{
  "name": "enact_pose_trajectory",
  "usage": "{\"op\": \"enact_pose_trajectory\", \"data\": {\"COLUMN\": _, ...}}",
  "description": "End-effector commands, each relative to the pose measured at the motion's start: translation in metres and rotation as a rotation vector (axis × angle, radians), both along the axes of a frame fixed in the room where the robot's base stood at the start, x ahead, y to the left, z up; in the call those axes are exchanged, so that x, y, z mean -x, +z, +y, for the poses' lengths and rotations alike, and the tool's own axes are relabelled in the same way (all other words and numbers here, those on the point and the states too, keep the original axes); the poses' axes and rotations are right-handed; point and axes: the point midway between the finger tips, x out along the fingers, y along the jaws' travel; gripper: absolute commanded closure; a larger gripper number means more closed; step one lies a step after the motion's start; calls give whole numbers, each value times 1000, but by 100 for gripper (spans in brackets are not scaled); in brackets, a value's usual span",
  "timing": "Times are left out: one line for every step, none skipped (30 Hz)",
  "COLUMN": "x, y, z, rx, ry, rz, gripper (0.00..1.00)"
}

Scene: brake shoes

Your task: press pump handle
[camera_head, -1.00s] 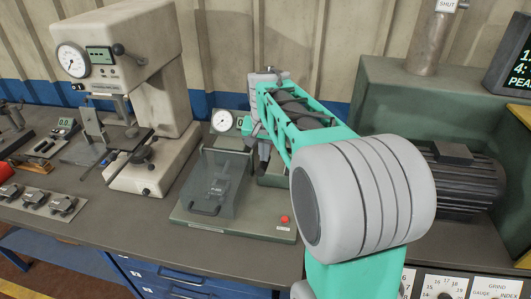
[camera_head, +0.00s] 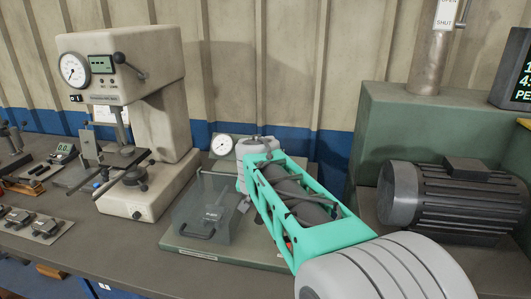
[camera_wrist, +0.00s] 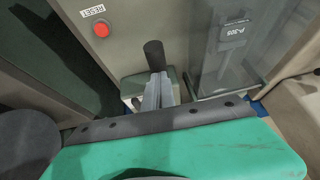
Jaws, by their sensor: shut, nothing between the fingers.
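The pump handle appears to be the black cylindrical grip (camera_wrist: 154,55) in the wrist view, standing on the test unit beside the clear guard. My gripper (camera_wrist: 157,84) is shut, with its pale fingers right at the lower end of the grip. I cannot tell whether they touch it. Nothing is held between the fingers. In the head view my green arm covers the handle and most of the gripper. The test unit's base plate (camera_head: 180,243) shows at the left of my arm.
A red reset button (camera_wrist: 102,29) is close to the grip. The clear guard (camera_head: 203,205) and dial gauge (camera_head: 221,146) stand beside my arm. A hardness tester (camera_head: 165,115) is at left, a dark motor (camera_head: 455,195) at right. The bench front is clear.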

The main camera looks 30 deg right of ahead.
Motion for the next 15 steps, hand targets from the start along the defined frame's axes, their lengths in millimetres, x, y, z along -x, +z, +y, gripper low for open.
{"op": "enact_pose_trajectory", "data": {"x": 7, "y": -19, "z": 1, "rx": -8, "ry": -2, "rz": 43, "gripper": 100}}
{"op": "enact_pose_trajectory", "data": {"x": 7, "y": -17, "z": 1, "rx": -8, "ry": -2, "rz": 43, "gripper": 100}}
{"op": "enact_pose_trajectory", "data": {"x": 8, "y": -13, "z": 0, "rx": -8, "ry": -3, "rz": 40, "gripper": 100}}
{"op": "enact_pose_trajectory", "data": {"x": 8, "y": -9, "z": 0, "rx": -8, "ry": -2, "rz": 39, "gripper": 100}}
{"op": "enact_pose_trajectory", "data": {"x": 8, "y": -4, "z": -1, "rx": -7, "ry": -2, "rz": 38, "gripper": 100}}
{"op": "enact_pose_trajectory", "data": {"x": 9, "y": 4, "z": -1, "rx": -6, "ry": -3, "rz": 33, "gripper": 100}}
{"op": "enact_pose_trajectory", "data": {"x": 9, "y": 11, "z": -2, "rx": -5, "ry": -3, "rz": 29, "gripper": 100}}
{"op": "enact_pose_trajectory", "data": {"x": 9, "y": 19, "z": -2, "rx": -4, "ry": -3, "rz": 25, "gripper": 100}}
{"op": "enact_pose_trajectory", "data": {"x": 10, "y": 30, "z": -3, "rx": -3, "ry": -2, "rz": 18, "gripper": 100}}
{"op": "enact_pose_trajectory", "data": {"x": 10, "y": 39, "z": -4, "rx": -2, "ry": -2, "rz": 11, "gripper": 100}}
{"op": "enact_pose_trajectory", "data": {"x": 11, "y": 47, "z": -4, "rx": -1, "ry": -1, "rz": 6, "gripper": 100}}
{"op": "enact_pose_trajectory", "data": {"x": 15, "y": 51, "z": 0, "rx": 1, "ry": 0, "rz": 3, "gripper": 100}}
{"op": "enact_pose_trajectory", "data": {"x": 19, "y": 57, "z": 3, "rx": 0, "ry": 1, "rz": 2, "gripper": 100}}
{"op": "enact_pose_trajectory", "data": {"x": 22, "y": 64, "z": 5, "rx": 0, "ry": 2, "rz": 1, "gripper": 100}}
{"op": "enact_pose_trajectory", "data": {"x": 26, "y": 73, "z": 8, "rx": 1, "ry": 3, "rz": 1, "gripper": 100}}
